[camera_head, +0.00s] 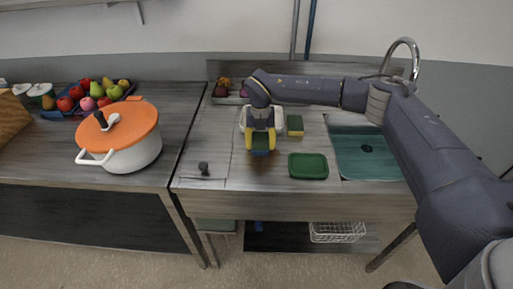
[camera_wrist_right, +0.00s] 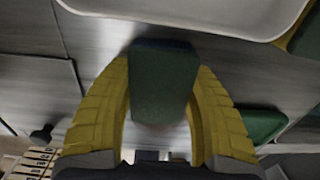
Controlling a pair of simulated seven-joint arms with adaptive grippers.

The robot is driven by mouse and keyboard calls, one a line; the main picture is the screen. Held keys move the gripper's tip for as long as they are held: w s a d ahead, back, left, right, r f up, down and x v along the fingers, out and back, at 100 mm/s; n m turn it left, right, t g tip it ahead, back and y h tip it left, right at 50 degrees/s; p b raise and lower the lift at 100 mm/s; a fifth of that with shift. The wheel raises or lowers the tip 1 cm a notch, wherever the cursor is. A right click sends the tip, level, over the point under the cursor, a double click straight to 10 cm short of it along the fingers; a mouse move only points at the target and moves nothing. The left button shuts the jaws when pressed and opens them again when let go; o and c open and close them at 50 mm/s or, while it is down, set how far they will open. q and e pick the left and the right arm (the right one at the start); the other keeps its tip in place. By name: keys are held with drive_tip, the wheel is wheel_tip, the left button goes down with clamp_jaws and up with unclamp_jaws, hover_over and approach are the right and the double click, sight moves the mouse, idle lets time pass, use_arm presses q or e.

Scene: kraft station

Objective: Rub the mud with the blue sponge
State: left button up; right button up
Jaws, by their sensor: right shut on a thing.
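The blue sponge (camera_head: 260,152), with a dark green top, is between the yellow fingers of my right gripper (camera_head: 260,148), low over the metal counter. In the right wrist view the sponge (camera_wrist_right: 163,85) fills the space between both fingertips (camera_wrist_right: 163,100), which are shut on its sides. I cannot tell whether its underside touches the counter. My left gripper is not in view.
A white tray (camera_head: 242,122) and a green-and-yellow sponge (camera_head: 295,126) stand just behind. A green dish (camera_head: 308,166) lies to the right, before the sink (camera_head: 367,160). A dark knobbed object (camera_head: 203,168) is front left. A pot with orange lid (camera_head: 130,151) stands on the left counter.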

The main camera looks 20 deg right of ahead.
drive_tip(key=shift+w+r, duration=0.1)
drive_tip(key=shift+r, duration=3.9)
